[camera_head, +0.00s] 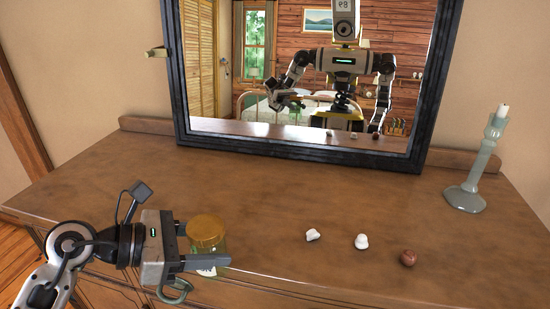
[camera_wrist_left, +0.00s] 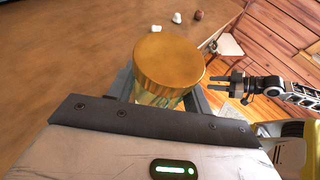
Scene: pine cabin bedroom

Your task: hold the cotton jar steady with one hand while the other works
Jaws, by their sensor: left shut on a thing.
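The cotton jar (camera_head: 207,232) is a greenish clear jar with a gold-coloured lid, upright near the dresser's front edge. It also shows from above in the left wrist view (camera_wrist_left: 169,60), its lid on. My left gripper (camera_head: 205,255) is shut on the jar's body below the lid, one finger on each side. My right gripper (camera_wrist_left: 232,88) shows small in the left wrist view, off the dresser's front. Its fingers look apart, with nothing between them. Two white lumps (camera_head: 312,235) (camera_head: 361,241), perhaps cotton, lie right of the jar.
A reddish-brown ball (camera_head: 408,257) lies right of the white lumps. A pale green candlestick (camera_head: 475,175) with a candle stands at the right. A dark-framed mirror (camera_head: 300,153) stands at the back and reflects me. The dresser top (camera_head: 270,190) is clear between mirror and jar.

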